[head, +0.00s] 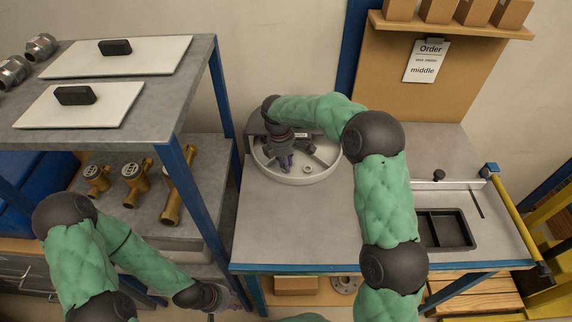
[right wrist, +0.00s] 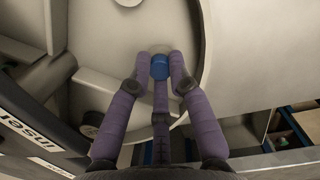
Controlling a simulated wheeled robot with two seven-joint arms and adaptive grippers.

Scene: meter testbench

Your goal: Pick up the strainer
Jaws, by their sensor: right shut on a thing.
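My right gripper (head: 285,161) reaches down into a round white basin (head: 318,177) at the back of the bench. In the right wrist view its purple fingers (right wrist: 160,68) are shut on a small blue piece (right wrist: 160,66) with a pale round part behind it. I cannot tell whether this is the strainer. Grey pieces lie around it in the basin, and the gripper hides part of the inside. Several brass fittings, one of them a longer brass body (head: 180,185), stand on the left lower shelf. My left gripper (head: 226,298) is low in front of that shelf, its fingers apart and empty.
The left rack's top (head: 150,112) carries two white plates with black handles and metal couplings. The bench (head: 290,228) is clear in front of the basin. A black tray (head: 445,229) and a yellow rail are at the right. An order card (head: 426,60) hangs behind.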

